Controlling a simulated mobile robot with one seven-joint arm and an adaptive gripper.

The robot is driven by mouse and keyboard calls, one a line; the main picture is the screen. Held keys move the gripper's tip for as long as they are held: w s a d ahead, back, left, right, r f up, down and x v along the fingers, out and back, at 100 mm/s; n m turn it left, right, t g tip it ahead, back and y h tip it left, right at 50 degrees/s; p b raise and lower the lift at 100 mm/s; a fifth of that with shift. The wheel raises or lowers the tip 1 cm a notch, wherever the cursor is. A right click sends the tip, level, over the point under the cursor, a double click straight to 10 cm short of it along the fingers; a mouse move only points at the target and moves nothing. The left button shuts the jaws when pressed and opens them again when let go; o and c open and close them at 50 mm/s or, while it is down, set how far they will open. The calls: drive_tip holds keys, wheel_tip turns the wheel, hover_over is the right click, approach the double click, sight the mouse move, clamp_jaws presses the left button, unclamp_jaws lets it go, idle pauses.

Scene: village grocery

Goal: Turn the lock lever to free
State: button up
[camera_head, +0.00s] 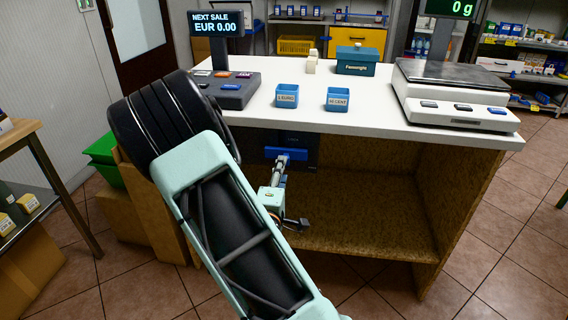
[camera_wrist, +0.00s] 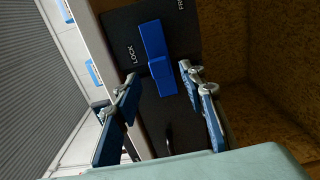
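The blue lock lever (camera_wrist: 154,45) sits on a dark plate (camera_wrist: 120,22) under the counter. In the wrist view the plate reads LOCK to the left of the lever and a partly cut-off word starting FR at the upper right. The lever lies between these two words. My gripper (camera_wrist: 158,84) is open, with one finger on each side of the lever's lower end. I see no clear contact with it. In the head view my gripper (camera_head: 281,165) is in front of the dark plate, and my arm hides part of this area.
The white counter top (camera_head: 350,117) overhangs the plate, with a cash register (camera_head: 228,90), two blue cups (camera_head: 287,96) and a scale (camera_head: 455,90) on it. Below is an open chipboard shelf (camera_head: 370,235). Floor on the right is clear.

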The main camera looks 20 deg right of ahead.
drive_tip(key=x, duration=0.5)
drive_tip(key=shift+w+d+b, duration=0.2)
drive_tip(key=shift+w+b, duration=0.1)
drive_tip(key=shift+b, duration=0.1)
drive_tip(key=shift+c, duration=0.6)
clamp_jaws()
